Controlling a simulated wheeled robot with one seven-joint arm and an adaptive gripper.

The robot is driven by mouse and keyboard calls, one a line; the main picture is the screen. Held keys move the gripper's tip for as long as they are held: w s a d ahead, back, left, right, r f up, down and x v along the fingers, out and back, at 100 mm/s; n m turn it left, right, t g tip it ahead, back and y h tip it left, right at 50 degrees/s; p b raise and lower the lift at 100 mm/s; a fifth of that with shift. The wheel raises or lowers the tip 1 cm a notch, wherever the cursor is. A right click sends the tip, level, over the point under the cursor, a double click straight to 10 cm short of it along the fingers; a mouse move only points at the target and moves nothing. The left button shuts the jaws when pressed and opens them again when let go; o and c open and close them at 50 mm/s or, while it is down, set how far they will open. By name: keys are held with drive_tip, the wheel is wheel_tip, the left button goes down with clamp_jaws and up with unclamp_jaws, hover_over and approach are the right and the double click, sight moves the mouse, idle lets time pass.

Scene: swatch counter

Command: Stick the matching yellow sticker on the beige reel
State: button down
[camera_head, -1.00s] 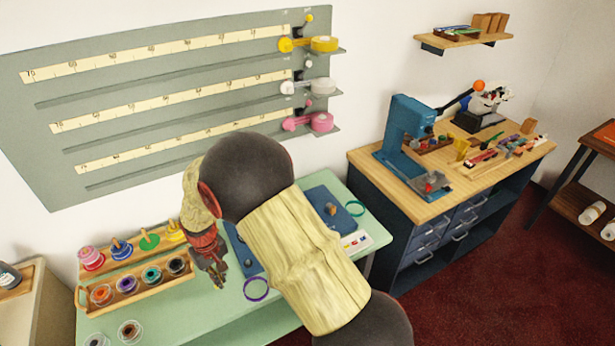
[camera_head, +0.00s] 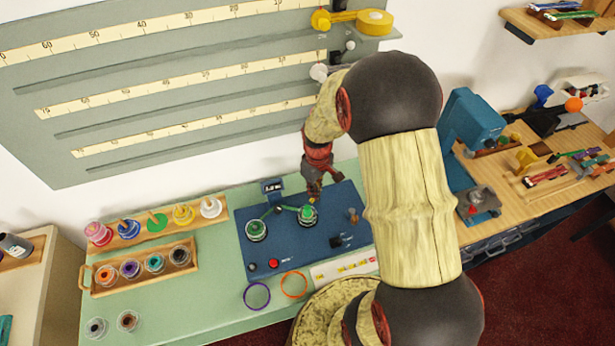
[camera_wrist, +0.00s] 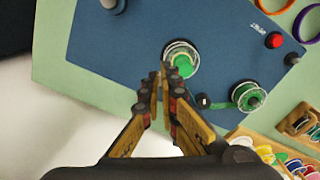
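A white sticker strip (camera_head: 345,268) with small coloured marks, one of them yellowish, lies at the front of the blue winding board (camera_head: 262,248). I cannot make out a beige reel for sure. A left reel (camera_head: 256,230) and a right reel (camera_head: 307,214), both with green inside, sit on the board. My gripper (camera_head: 313,192) is just above the right reel, pointing down. In the wrist view, its fingertips (camera_wrist: 166,72) come together beside the green reel (camera_wrist: 181,60). I see nothing clearly held between them; contact with the reel cannot be told.
A wooden rack (camera_head: 140,275) holds several reels, with coloured spools behind it. Two loose reels (camera_head: 112,325) stand at the front left. A purple ring (camera_head: 257,295) and an orange ring (camera_head: 294,284) lie before the board. Bare green tabletop (camera_head: 190,315) lies between.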

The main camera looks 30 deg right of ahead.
drive_tip(key=shift+w+d+f+b, duration=0.1)
drive_tip(key=shift+w+f+b, duration=0.05)
drive_tip(key=shift+f+b, duration=2.05)
drive_tip(key=shift+f, duration=0.9)
idle(0.7)
drive_tip(key=c, duration=2.1)
unclamp_jaws()
drive_tip(key=shift+o, duration=0.7)
wheel_tip(320, 180, up, 7)
drive_tip(key=p, duration=0.5)
